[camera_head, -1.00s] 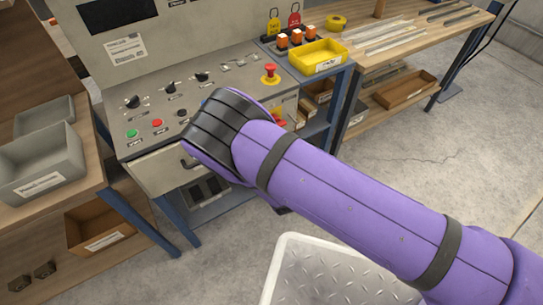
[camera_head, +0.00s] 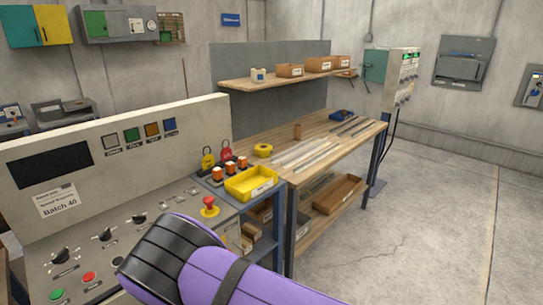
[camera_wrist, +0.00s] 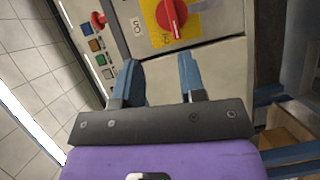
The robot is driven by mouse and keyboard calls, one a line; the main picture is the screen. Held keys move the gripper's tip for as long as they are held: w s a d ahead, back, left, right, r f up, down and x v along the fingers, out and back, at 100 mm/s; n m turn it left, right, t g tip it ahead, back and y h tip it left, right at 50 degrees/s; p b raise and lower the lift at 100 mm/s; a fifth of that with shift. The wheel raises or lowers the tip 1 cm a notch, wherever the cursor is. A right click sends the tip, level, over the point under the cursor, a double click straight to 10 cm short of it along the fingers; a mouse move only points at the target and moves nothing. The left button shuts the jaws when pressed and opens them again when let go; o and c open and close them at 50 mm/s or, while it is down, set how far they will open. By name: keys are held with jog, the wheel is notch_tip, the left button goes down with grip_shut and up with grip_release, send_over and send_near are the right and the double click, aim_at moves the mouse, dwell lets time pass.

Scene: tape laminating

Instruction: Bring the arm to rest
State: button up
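My gripper (camera_wrist: 158,85) shows in the wrist view with its two blue fingers spread apart and nothing between them. Beyond the fingers is a pale cabinet front with a red rotary switch (camera_wrist: 172,17) on a yellow plate. In the head view my purple arm crosses the bottom, in front of the control console (camera_head: 120,140); the gripper itself is hidden there.
A wooden workbench (camera_head: 345,140) with strips and a tape roll stands behind. The floor (camera_head: 430,220) at right is clear.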

jog(key=w+d+r+m+g+h, duration=0.25)
jog(key=w+r+m, duration=0.35)
jog(key=r, duration=0.4)
jog(key=w+d+r+m+g, duration=0.15)
jog(key=d+r+m, duration=0.25)
jog(key=d+r, duration=0.75)
jog(key=s+d+r+m+g, duration=0.1)
jog(key=d+r+m+g, duration=0.25)
jog(key=d+r, duration=0.8)
jog(key=s+d+r+m+g+h, duration=0.1)
jog(key=s+d+r+m, duration=0.1)
jog(key=s+d+r, duration=0.4)
jog(key=s+d+r+m, duration=0.2)
jog(key=s+d+r, duration=0.2)
jog(key=s+r, duration=0.4)
jog(key=s+d+r+m+g+h, duration=0.1)
jog(key=s+d, duration=0.3)
jog(key=s, duration=0.4)
jog(key=s+d+r+m+g+h, duration=0.1)
jog(key=s+d+r+m+h, duration=0.1)
jog(key=s+d, duration=0.3)
jog(key=s+m, duration=0.1)
jog(key=s, duration=0.3)
jog(key=shift+s+d, duration=0.25)
jog(key=shift+s, duration=0.05)
